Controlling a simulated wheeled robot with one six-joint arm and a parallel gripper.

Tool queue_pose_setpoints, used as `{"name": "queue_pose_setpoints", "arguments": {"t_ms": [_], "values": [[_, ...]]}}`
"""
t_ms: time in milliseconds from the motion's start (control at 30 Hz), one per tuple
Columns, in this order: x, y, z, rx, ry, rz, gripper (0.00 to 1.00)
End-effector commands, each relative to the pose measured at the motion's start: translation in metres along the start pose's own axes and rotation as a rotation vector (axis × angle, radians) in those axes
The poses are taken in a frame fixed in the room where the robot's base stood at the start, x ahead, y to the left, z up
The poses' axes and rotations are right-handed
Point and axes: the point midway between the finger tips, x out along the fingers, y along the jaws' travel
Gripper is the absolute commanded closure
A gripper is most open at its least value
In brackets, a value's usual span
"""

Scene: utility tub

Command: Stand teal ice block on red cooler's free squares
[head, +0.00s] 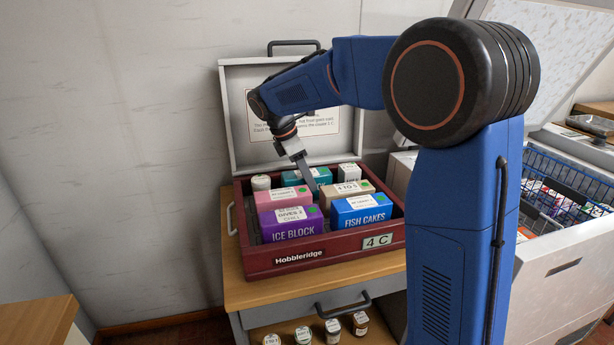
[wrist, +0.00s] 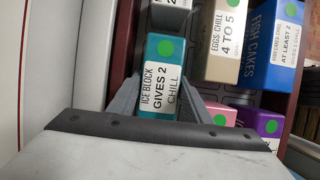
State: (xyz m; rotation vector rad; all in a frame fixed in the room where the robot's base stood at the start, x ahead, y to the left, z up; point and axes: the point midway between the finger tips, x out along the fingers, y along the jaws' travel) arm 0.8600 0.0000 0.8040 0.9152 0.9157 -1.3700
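The teal ice block (head: 322,175), with a green dot and a white "Gives 2 chill" label, is upright inside the red cooler (head: 340,258), in its back row. In the wrist view the teal ice block (wrist: 165,75) is between the two fingers of my gripper (wrist: 162,100). No gap shows between its sides and the fingers, so my gripper looks shut on it. In the head view my gripper (head: 303,170) reaches down from above, one finger across the block's front. The block's base is hidden, so I cannot tell whether it touches the floor.
A chest with a blue basket (head: 560,180) is right.

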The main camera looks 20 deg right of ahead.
Motion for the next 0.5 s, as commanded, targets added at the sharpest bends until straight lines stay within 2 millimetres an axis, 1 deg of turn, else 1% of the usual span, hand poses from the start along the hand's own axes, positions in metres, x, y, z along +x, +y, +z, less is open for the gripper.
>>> {"name": "queue_pose_setpoints", "arguments": {"t_ms": [33,67,367,500], "values": [[0.000,0.000,0.000,0.000,0.000,0.000,0.43],[0.000,0.000,0.000,0.000,0.000,0.000,0.38],[-0.001,0.000,0.000,0.000,0.000,0.000,0.38],[-0.010,0.001,0.001,0.000,0.001,0.003,0.38]]}}
